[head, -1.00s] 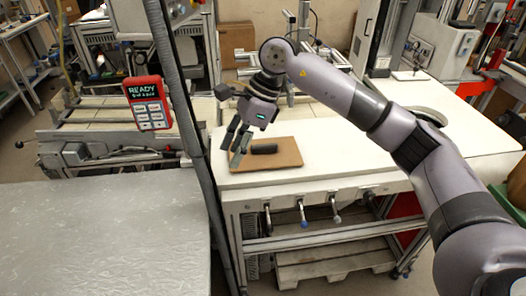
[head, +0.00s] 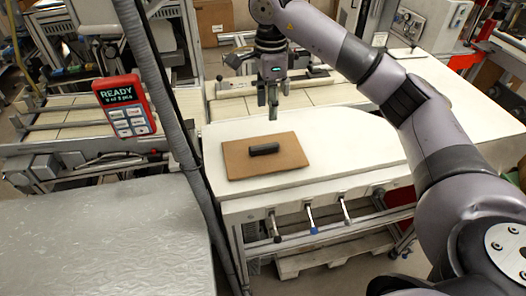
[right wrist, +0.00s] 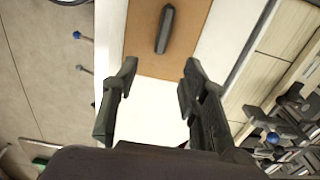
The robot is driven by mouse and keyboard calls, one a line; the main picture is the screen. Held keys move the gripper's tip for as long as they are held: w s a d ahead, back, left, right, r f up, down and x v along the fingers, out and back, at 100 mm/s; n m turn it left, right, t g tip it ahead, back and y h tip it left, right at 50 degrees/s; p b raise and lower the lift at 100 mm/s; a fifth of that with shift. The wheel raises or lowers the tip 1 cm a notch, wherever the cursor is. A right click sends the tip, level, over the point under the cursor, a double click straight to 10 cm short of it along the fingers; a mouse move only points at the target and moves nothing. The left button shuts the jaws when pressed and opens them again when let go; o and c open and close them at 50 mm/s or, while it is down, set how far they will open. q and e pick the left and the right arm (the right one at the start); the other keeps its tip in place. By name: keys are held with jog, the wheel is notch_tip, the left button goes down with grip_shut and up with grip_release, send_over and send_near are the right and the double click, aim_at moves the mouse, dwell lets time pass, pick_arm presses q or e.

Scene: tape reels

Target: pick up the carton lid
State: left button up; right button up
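The carton lid (head: 240,163) is a flat brown rectangle lying on the white bench, with a dark bar-shaped handle (head: 264,149) on its top. In the right wrist view the lid (right wrist: 190,61) and its handle (right wrist: 165,29) lie beyond the fingertips. My right gripper (head: 272,112) hangs above the bench behind the lid, apart from it. In the right wrist view its fingers (right wrist: 158,80) are spread apart with nothing between them. My left gripper does not show.
The white bench (head: 345,140) has clear room right of the lid. A red panel reading READY (head: 125,106) and a grey hose (head: 165,90) stand left of the bench. Levers (head: 310,218) hang along the bench's front edge. A grey sheet-covered surface (head: 105,240) lies at the front left.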

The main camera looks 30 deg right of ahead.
jog(key=p, duration=0.2)
send_over(267, 145)
notch_tip(267, 145, down, 6)
jog(key=shift+s+d+r, duration=0.15)
jog(key=shift+r, duration=0.1)
notch_tip(267, 145, down, 2)
jog(key=shift+f, duration=0.2)
jog(key=shift+f+p, duration=0.25)
jog(key=shift+p, duration=0.2)
jog(key=f+p, duration=0.1)
jog(key=f, duration=0.1)
jog(key=f+p, duration=0.1)
jog(key=shift+w+a+f, duration=0.2)
jog(key=shift+f, duration=0.65)
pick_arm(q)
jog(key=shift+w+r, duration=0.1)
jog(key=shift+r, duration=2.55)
pick_arm(e)
grip_shut()
